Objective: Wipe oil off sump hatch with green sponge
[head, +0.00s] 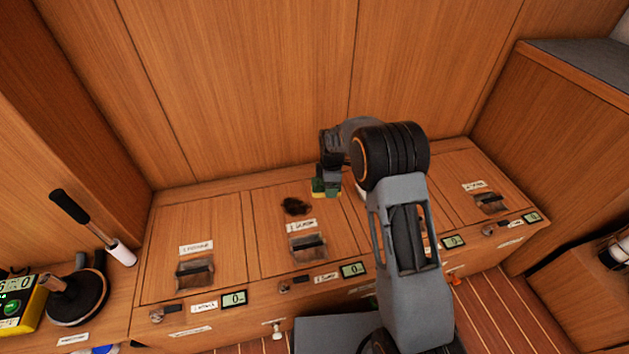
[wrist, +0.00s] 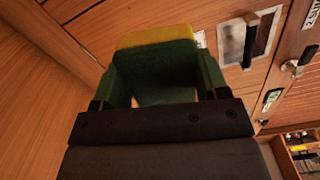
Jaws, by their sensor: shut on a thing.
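The sump hatch (head: 262,237) is a wooden panel in the bench top with a recessed metal pull and a white label that seems to read "SUMP". A dark, ragged oil patch (head: 296,206) lies on it above the label. My gripper (head: 328,181) is shut on the green sponge (head: 320,190), which has a yellow layer. The sponge is just right of the oil patch and apart from it in the head view. In the wrist view the sponge (wrist: 158,42) sits at the end of my gripper (wrist: 155,80). I cannot tell whether the sponge touches the hatch.
A similar hatch (head: 220,230) is to the left, and another (head: 480,180) is at the right. A black-handled roller (head: 95,228), a round dark tool (head: 75,298) and a yellow box (head: 20,303) lie at the far left. A wooden wall (head: 240,90) rises behind the bench.

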